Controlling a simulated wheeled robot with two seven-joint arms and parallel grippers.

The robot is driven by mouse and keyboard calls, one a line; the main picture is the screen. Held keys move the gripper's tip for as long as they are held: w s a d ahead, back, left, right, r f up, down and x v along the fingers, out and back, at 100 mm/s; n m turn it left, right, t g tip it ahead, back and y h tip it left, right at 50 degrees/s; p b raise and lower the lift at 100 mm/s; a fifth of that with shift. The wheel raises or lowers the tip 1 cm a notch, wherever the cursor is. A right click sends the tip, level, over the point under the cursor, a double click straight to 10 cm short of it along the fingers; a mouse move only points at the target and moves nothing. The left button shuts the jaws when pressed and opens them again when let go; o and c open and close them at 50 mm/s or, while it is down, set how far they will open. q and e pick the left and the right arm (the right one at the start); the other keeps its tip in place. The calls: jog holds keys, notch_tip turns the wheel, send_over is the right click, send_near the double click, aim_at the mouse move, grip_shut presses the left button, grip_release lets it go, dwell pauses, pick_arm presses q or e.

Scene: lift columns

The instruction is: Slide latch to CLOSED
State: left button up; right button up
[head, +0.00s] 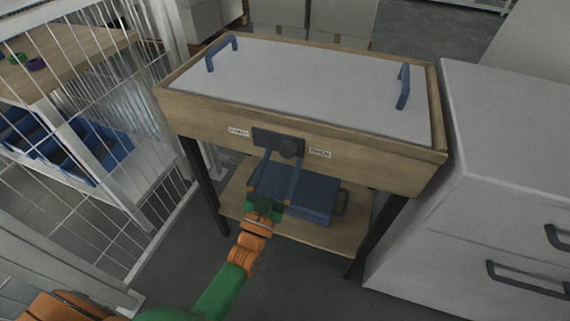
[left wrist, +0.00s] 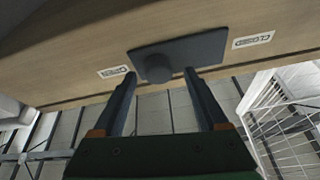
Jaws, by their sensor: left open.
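The latch is a dark plate (head: 265,138) with a round knob (head: 290,147) on the front of a wooden box (head: 215,122). The knob is at the right end of the plate in the head view, beside the right label (head: 320,153). The left label (head: 238,132) is at the plate's other end. In the left wrist view the picture is turned: the CLOSED label (left wrist: 253,40) is right and the knob (left wrist: 155,68) is at the left end, by the other label (left wrist: 114,71). My left gripper (head: 281,158) is open, its fingertips close to the knob on either side; contact is unclear.
The box has a light grey lid (head: 300,85) with two blue handles and stands on dark legs. A blue case (head: 305,197) lies on the shelf below. A grey drawer cabinet (head: 500,180) stands right, a white wire rack (head: 90,100) left.

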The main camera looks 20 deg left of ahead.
pick_arm(q)
jog(key=shift+w+d+r, duration=0.15)
jog(key=shift+w+r, duration=0.1)
jog(key=shift+w, duration=0.2)
jog(key=shift+c, duration=0.3)
grip_shut()
